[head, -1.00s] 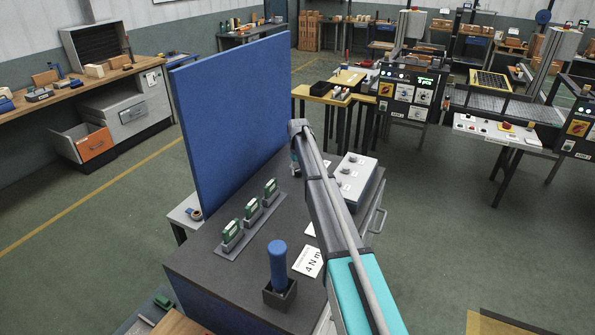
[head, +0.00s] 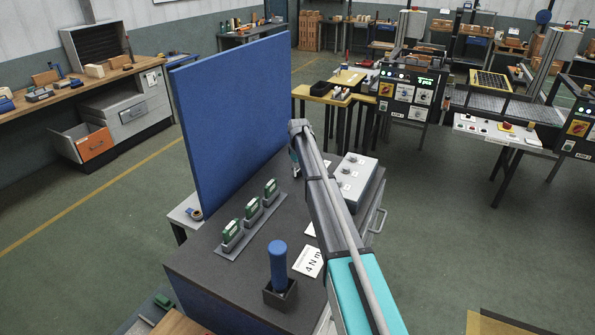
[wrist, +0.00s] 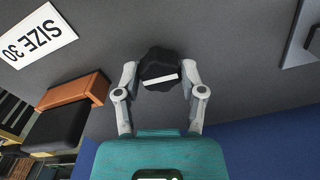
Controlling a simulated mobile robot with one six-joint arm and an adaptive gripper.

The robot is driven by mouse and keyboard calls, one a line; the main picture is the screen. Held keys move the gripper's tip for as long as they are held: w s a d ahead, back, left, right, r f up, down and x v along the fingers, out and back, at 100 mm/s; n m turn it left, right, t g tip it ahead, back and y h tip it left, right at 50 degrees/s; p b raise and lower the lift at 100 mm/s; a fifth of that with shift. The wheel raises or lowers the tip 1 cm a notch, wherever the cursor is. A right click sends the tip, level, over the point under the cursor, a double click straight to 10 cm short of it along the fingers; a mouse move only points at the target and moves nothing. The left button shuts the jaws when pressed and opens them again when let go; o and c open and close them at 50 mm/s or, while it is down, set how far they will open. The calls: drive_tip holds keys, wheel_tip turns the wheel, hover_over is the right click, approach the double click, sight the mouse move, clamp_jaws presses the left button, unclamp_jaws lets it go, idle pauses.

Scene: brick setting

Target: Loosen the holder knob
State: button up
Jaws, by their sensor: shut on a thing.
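The holder knob (wrist: 159,58), black and lobed with a white bar across it, is in the upper middle of the wrist view. My gripper (wrist: 160,75) has one grey finger on each side of it and is shut on it. The knob's underside and what it is fixed to are hidden. In the head view my arm reaches over the dark bench top (head: 210,262), and its far end near the blue panel hides the knob.
A blue panel (head: 235,110) stands along the bench's left side. Green devices in a rack (head: 251,208), a blue-handled tool in a black holder (head: 278,265) and a grey box with knobs (head: 352,178) stand around my arm. A "SIZE 30" card (wrist: 38,36) lies nearby.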

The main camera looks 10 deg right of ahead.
drive_tip(key=shift+w, duration=0.2)
drive_tip(key=o, duration=1.1)
drive_tip(key=shift+o, duration=0.2)
drive_tip(key=shift+s, duration=0.1)
